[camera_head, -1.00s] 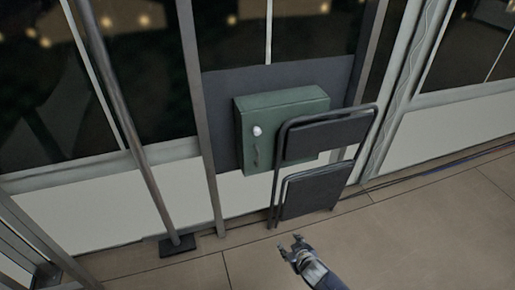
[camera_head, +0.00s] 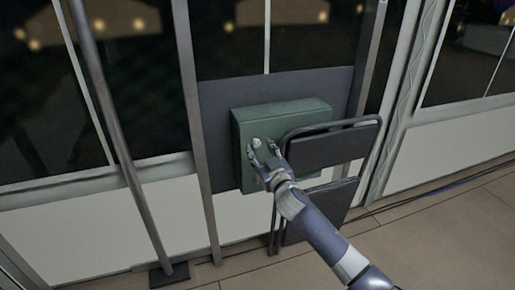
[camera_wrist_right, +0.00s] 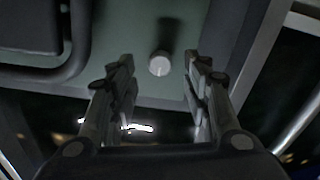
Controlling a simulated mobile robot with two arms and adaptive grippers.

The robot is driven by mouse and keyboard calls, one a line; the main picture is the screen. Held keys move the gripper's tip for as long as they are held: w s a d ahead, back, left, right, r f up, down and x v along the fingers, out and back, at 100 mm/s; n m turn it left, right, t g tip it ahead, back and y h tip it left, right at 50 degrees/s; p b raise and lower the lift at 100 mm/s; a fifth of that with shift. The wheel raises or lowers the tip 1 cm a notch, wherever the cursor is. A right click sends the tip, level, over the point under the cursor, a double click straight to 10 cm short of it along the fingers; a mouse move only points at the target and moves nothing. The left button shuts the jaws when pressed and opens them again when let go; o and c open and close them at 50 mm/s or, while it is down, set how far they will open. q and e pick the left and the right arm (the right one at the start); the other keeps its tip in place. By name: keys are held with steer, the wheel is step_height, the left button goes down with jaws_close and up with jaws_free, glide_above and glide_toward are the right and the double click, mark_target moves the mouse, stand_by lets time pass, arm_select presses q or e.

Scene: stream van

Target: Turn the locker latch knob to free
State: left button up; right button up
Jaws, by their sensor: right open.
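The green locker (camera_head: 285,115) is mounted on a dark panel on the wall. Its white latch knob (camera_head: 256,143) is on the left part of the locker's front, partly hidden by my right gripper in the head view. My right gripper (camera_head: 262,152) is open, with its fingertips in front of the knob. In the right wrist view, the knob (camera_wrist_right: 159,63) shows between and just beyond the two open fingers (camera_wrist_right: 158,80), apart from both. A pale line marks its face. My left gripper is not in view.
A metal pole on a dark foot (camera_head: 169,274) stands at the left. Cables (camera_head: 440,190) run along the floor by the wall at right.

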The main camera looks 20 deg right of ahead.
mark_target(257, 144)
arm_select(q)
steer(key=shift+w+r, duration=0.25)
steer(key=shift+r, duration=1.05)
arm_select(e)
steer(key=shift+w+a, duration=0.1)
steer(key=shift+w, duration=1.8)
jaws_close()
